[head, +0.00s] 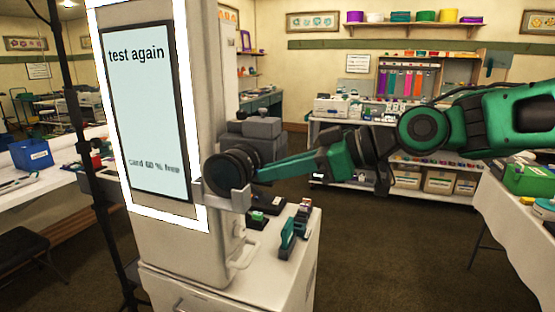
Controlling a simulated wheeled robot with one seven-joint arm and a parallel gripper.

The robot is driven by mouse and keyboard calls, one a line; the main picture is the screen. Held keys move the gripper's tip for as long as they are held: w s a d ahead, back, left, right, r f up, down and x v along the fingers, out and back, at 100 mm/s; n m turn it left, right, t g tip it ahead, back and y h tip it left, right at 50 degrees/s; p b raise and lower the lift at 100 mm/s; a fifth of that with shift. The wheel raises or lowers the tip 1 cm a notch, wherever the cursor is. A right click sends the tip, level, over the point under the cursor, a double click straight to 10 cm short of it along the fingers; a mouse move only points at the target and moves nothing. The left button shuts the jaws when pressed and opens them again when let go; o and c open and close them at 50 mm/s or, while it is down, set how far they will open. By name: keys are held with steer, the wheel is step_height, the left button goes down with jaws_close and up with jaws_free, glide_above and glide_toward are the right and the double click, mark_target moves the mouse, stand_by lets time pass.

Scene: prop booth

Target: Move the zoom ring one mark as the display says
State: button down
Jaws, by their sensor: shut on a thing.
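The display (147,110) is a tall lit screen on the left of the booth. It reads "test again" at the top and "card 60 % free" in small, slightly blurred text near the bottom. The black zoom ring (226,172) is on a dark camera lens held by a grey bracket (238,199) at the booth's right side. My gripper (258,174) reaches in from the right and is shut on the ring's right side. Its fingertips are largely hidden against the dark lens, and no marks on the ring can be made out.
A white cabinet top (285,262) below the lens holds a small green-and-black item (288,236) and dark boxes (268,203). A black stand pole (84,140) stands left of the display. A cloth-covered table (510,222) is at the right, with open floor between.

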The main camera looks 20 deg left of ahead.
steer(key=c, duration=2)
jaws_free()
steer(key=shift+w+d+f, duration=0.15)
steer(key=shift+d+f, duration=0.15)
steer(key=shift+c, duration=0.2)
steer(key=shift+a, duration=0.1)
steer(key=shift+r, duration=0.15)
steer(key=v, duration=1)
steer(key=shift+d, duration=0.35)
steer(key=shift+r, duration=0.1)
